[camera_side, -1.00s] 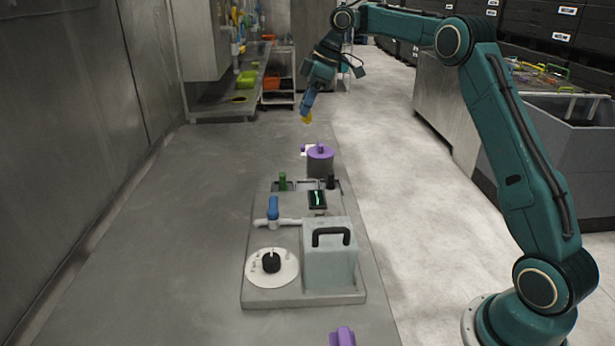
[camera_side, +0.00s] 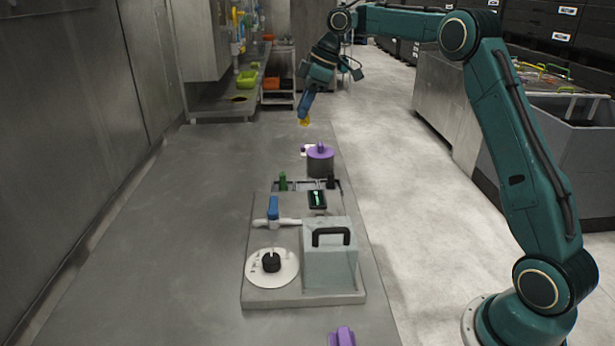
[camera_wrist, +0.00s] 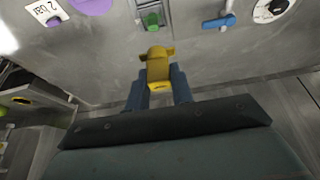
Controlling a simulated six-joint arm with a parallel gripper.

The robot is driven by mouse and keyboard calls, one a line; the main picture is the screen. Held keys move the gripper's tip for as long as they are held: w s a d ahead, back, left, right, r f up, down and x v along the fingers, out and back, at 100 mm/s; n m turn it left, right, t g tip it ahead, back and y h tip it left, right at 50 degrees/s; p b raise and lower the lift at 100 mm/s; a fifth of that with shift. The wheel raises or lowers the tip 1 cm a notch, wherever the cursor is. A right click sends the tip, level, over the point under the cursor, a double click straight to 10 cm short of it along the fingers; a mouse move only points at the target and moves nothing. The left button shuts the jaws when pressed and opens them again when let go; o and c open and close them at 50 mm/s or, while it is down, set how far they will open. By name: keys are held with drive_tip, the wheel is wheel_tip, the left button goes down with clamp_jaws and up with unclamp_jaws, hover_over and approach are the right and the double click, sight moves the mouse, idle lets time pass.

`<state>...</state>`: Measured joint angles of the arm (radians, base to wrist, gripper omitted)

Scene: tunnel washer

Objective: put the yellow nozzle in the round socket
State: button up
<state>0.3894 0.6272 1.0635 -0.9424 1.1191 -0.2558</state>
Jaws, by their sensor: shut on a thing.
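My gripper (camera_side: 305,115) is shut on the yellow nozzle (camera_side: 304,122) and holds it beyond the far end of the panel, apparently above the bench. In the wrist view, the blue fingers of my gripper (camera_wrist: 160,88) grip the nozzle (camera_wrist: 156,68) from both sides. I cannot pick out the round socket for certain in either view.
The panel carries a purple-lidded pot (camera_side: 320,164), a green part (camera_side: 282,182), a blue-handled valve (camera_side: 273,208), a round dial (camera_side: 271,265) and a grey box with a black handle (camera_side: 330,262). A "2 bar" label (camera_wrist: 42,9) shows in the wrist view. The bench left of the panel is clear.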

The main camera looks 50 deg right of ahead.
drive_tip(key=shift+s+a+f, duration=0.1)
drive_tip(key=shift+s+a, duration=0.15)
drive_tip(key=shift+a, duration=0.25)
drive_tip(key=s+a+f, duration=0.4)
drive_tip(key=s, duration=0.2)
drive_tip(key=s+a+f, duration=0.4)
drive_tip(key=s+a, duration=0.1)
drive_tip(key=s, duration=0.2)
drive_tip(key=shift+s+f, duration=0.15)
drive_tip(key=shift+f, duration=0.2)
drive_tip(key=shift+f, duration=0.15)
drive_tip(key=shift+f, duration=2.45)
drive_tip(key=shift+f, duration=1.6)
idle(0.5)
drive_tip(key=o, duration=1.5)
drive_tip(key=shift+c, duration=0.2)
